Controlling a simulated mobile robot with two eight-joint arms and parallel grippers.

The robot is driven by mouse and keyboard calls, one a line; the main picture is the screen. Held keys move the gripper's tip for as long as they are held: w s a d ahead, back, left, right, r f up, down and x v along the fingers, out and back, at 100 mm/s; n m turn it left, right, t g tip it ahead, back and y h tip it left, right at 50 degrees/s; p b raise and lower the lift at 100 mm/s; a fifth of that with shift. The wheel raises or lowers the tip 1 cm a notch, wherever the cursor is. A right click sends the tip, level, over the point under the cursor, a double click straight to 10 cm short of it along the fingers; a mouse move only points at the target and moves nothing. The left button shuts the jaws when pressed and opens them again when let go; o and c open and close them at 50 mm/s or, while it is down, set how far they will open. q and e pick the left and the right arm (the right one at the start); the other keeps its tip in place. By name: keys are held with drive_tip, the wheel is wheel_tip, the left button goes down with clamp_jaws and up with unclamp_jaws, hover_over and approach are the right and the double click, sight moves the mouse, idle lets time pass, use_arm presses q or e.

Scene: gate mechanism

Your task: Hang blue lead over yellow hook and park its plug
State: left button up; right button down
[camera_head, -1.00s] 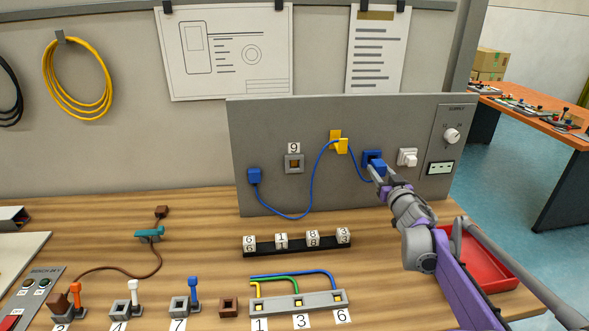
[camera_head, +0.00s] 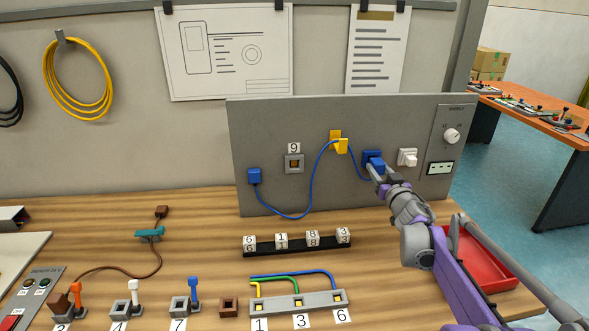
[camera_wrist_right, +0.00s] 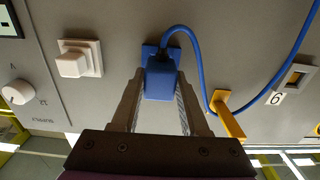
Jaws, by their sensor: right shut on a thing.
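The blue lead (camera_head: 313,190) runs from a blue block (camera_head: 254,175) on the left of the grey panel, droops, and passes over the yellow hook (camera_head: 341,146). It then goes down to its blue plug (camera_head: 375,160). In the right wrist view the plug (camera_wrist_right: 160,78) sits against a blue square plate on the panel, between the two fingers. My right gripper (camera_head: 376,169) is shut on the plug. The yellow hook (camera_wrist_right: 230,122) and the lead (camera_wrist_right: 202,75) also show in the right wrist view. My left gripper is not in view.
A white plug (camera_head: 408,157) is right of the blue one. An empty socket marked 9 (camera_head: 294,164) is left of the hook. A row of numbered cubes (camera_head: 297,242) stands below the panel. A red tray (camera_head: 487,262) lies under my right arm.

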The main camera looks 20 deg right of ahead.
drive_tip(key=shift+x, duration=0.85)
idle(0.3)
drive_tip(key=shift+w+r, duration=0.1)
idle(0.6)
drive_tip(key=shift+c, duration=1.6)
unclamp_jaws()
drive_tip(key=shift+w, duration=0.1)
